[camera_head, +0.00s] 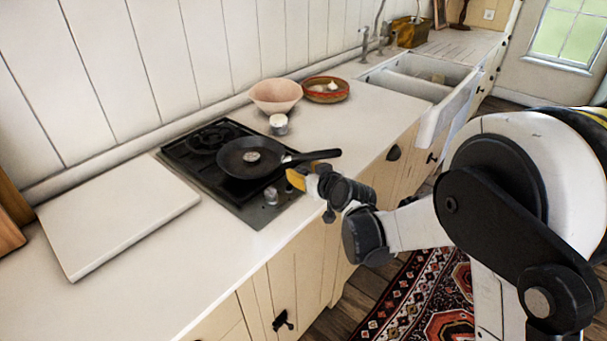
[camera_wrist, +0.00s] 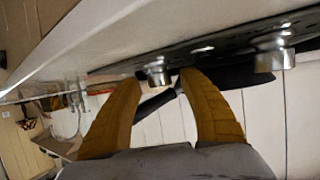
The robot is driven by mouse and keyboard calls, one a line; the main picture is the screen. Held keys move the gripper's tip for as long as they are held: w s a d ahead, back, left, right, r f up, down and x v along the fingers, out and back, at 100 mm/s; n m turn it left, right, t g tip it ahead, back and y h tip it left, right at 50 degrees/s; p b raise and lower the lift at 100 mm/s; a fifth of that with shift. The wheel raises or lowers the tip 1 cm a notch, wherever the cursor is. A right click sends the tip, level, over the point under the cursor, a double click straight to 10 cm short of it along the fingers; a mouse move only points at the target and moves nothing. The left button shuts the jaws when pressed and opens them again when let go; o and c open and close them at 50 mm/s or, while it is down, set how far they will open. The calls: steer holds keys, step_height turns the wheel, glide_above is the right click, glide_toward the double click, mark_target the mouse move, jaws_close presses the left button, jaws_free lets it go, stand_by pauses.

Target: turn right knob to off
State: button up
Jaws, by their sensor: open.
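The black cooktop (camera_head: 205,172) is set into the white counter. Two silver knobs show in the wrist view, where the picture looks upside down. The right knob of the cooktop (camera_wrist: 157,76), on the sink side, is at the left there, between or just beyond my fingertips. The other knob (camera_wrist: 273,56) is farther right, clear of the fingers. In the head view my gripper (camera_head: 296,179) hides the right knob. My gripper (camera_wrist: 158,82) has its yellow fingers apart; contact with the knob cannot be told.
A black frying pan (camera_head: 235,166) sits on the cooktop, its handle (camera_head: 312,155) reaching right just above my gripper. A small jar (camera_head: 278,125), a pink bowl (camera_head: 275,95) and a red-brown bowl (camera_head: 326,90) stand behind. A white board (camera_head: 118,222) lies left.

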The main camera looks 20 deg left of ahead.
steer(key=shift+c, duration=0.2)
jaws_close()
steer(key=shift+a+m+t+h, duration=0.1)
steer(key=shift+m+t+h, duration=0.2)
steer(key=shift+m+t, duration=0.1)
steer(key=shift+s+a+m+t+h, duration=0.1)
steer(key=shift+m+t+h, duration=0.4)
steer(key=shift+m+h, duration=0.2)
steer(key=shift+a+m+t+h, duration=0.1)
steer(key=shift+m+t+h, duration=0.7)
steer(key=shift+m+h, duration=0.95)
steer(key=shift+h, duration=0.35)
